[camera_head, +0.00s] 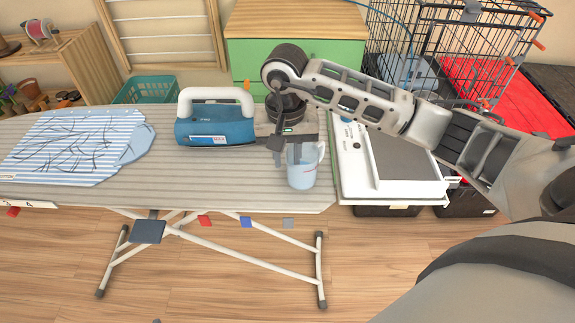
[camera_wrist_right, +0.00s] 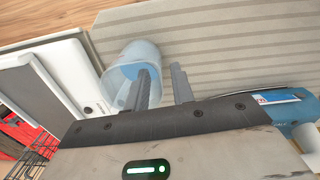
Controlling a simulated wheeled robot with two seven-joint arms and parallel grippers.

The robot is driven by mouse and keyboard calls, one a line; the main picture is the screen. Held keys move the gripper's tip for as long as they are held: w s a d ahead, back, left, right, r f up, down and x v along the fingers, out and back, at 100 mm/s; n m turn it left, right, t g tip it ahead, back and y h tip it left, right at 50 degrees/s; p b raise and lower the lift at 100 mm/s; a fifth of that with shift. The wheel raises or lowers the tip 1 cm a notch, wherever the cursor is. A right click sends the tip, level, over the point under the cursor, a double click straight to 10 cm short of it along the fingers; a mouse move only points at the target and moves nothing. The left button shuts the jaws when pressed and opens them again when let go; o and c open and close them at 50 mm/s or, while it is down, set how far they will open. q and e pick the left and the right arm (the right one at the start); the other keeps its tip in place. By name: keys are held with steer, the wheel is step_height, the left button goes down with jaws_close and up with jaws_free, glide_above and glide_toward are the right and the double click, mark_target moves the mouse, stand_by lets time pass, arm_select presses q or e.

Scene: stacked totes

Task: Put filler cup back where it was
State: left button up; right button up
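The filler cup (camera_head: 303,168), a translucent light-blue cup with a handle, appears upright at the right end of the ironing board. In the wrist view the cup (camera_wrist_right: 122,58) shows its open mouth, with blue inside. My right gripper (camera_head: 284,152) is at the cup's left rim. In the wrist view its two fingers (camera_wrist_right: 163,88) stand apart, with a gap between them. One finger overlaps the cup's mouth and the other is outside the cup. I cannot tell whether either touches the wall. My left gripper is not in view.
The ironing board (camera_head: 200,183) carries a blue steam iron (camera_head: 222,128) left of the cup and a striped cloth (camera_head: 70,146) at its left. A white-and-grey appliance (camera_head: 385,180) stands right of the board. A wire cage (camera_head: 440,50) is behind my arm.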

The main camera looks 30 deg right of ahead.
step_height(320, 180, up, 8)
steer(key=shift+r+b, duration=0.2)
steer(key=shift+b, duration=0.2)
stand_by(0.3)
